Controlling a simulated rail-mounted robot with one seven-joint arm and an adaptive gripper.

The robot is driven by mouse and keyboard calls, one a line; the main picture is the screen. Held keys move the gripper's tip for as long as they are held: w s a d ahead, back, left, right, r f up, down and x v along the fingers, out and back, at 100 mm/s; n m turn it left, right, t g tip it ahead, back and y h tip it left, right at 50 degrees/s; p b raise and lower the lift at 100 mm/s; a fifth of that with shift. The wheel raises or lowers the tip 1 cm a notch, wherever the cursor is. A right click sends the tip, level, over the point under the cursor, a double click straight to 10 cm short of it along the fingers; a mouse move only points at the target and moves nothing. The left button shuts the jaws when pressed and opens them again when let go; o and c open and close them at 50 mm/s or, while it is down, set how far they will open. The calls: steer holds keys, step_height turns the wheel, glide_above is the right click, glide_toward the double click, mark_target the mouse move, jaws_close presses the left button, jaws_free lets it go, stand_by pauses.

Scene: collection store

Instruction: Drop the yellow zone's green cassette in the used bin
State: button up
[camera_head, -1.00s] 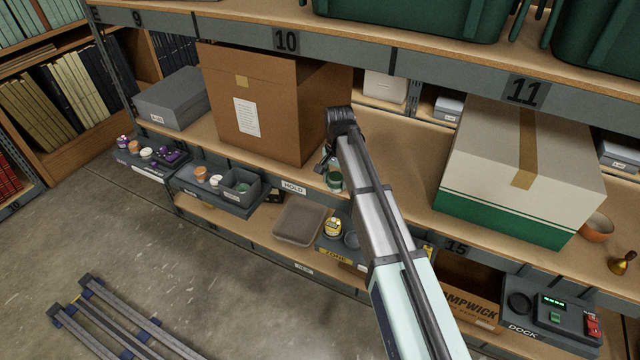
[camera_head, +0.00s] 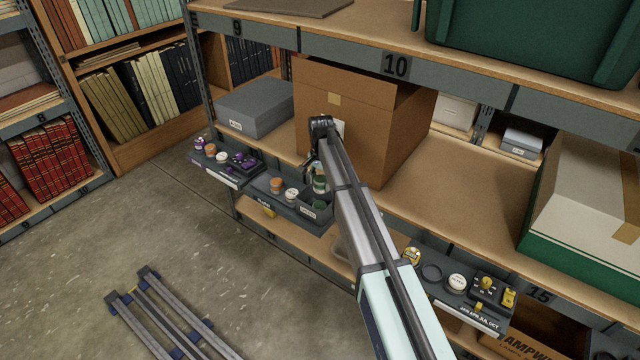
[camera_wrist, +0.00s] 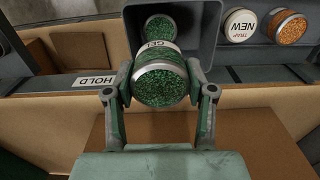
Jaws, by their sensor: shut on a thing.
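My gripper (camera_wrist: 160,92) is shut on a green cassette (camera_wrist: 161,84), a short cylinder of green granules with a white band reading GEL. In the head view the held cassette (camera_head: 319,184) hangs below my gripper (camera_head: 317,170), over the small grey bin (camera_head: 311,212) at the right end of a dark tray. In the wrist view the grey bin (camera_wrist: 208,30) opens just beyond the held cassette. Another green cassette (camera_wrist: 161,27) lies inside it. The yellow-zone tray (camera_head: 447,306), with yellow parts and a white-topped cassette, stands to the right on the shelf.
Beside the bin are a white cassette marked NEW TRAP (camera_wrist: 238,24) and an orange cassette (camera_wrist: 287,26). A HOLD label (camera_wrist: 96,81) is on the shelf edge. A large cardboard box (camera_head: 350,120) stands behind my gripper. A purple-marked tray (camera_head: 222,172) is further left.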

steer(key=shift+w+f, duration=0.1)
steer(key=shift+f, duration=0.1)
steer(key=shift+d+f+b, duration=0.1)
steer(key=shift+f+b, duration=0.4)
steer(key=shift+f, duration=0.05)
steer(key=shift+f+b, duration=1.3)
steer(key=shift+f, duration=0.95)
steer(key=o, duration=1.3)
steer(key=shift+r, duration=0.1)
